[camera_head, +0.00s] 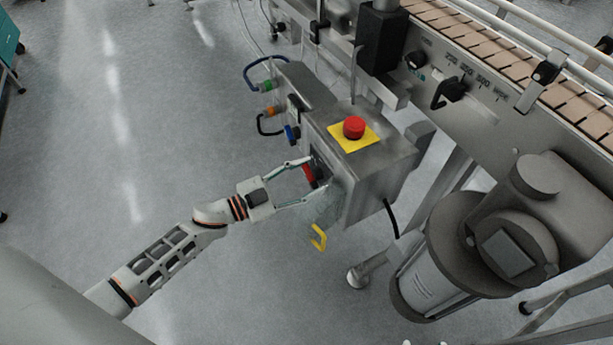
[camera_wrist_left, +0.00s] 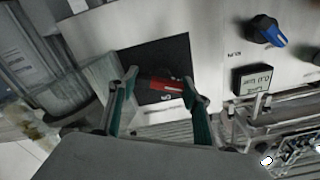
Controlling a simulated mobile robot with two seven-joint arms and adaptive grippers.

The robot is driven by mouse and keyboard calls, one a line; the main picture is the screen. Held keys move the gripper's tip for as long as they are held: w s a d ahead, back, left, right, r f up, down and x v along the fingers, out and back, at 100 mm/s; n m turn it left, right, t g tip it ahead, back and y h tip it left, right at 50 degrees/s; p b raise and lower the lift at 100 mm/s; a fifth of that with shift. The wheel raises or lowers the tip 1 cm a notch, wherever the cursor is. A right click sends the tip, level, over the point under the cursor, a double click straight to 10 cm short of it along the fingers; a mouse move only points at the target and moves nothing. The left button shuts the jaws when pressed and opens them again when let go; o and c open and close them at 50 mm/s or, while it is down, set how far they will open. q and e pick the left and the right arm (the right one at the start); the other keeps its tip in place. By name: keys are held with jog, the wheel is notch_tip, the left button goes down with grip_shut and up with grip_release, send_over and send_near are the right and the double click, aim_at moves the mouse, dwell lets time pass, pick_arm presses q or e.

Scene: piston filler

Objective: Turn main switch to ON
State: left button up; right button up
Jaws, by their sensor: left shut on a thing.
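The main switch (camera_head: 309,175) is a red handle on a black plate on the side of a grey metal control box (camera_head: 375,165). In the left wrist view the red handle (camera_wrist_left: 160,84) lies roughly level across the black plate (camera_wrist_left: 176,55), with a white label partly visible below it. My left gripper (camera_head: 308,180) reaches the box from the left, and its fingers are shut on the red handle. In the left wrist view the fingertips (camera_wrist_left: 166,84) stand on either side of the handle. My right gripper is not in view.
A red emergency button (camera_head: 354,127) on a yellow plate tops the box. A blue knob (camera_wrist_left: 267,31) sits beside the switch plate. A yellow handle (camera_head: 318,237) hangs below. A conveyor (camera_head: 470,45) runs at upper right; a grey motor (camera_head: 490,240) stands at right.

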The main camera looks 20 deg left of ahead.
pick_arm(q)
jog(key=m, duration=0.2)
jog(key=shift+m, duration=0.4)
jog(key=shift+f+m, duration=0.1)
jog(key=shift+m, duration=0.8)
jog(key=m+b, duration=0.2)
jog(key=m, duration=0.5)
jog(key=shift+m, duration=0.4)
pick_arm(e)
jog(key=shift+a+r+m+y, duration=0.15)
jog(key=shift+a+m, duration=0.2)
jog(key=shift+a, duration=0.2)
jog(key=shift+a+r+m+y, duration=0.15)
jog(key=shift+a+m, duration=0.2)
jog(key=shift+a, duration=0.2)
pick_arm(q)
jog(key=shift+m, duration=0.3)
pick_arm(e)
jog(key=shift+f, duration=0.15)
pick_arm(q)
jog(key=o, duration=1.1)
jog(key=shift+o, duration=0.2)
jog(key=shift+s, duration=0.1)
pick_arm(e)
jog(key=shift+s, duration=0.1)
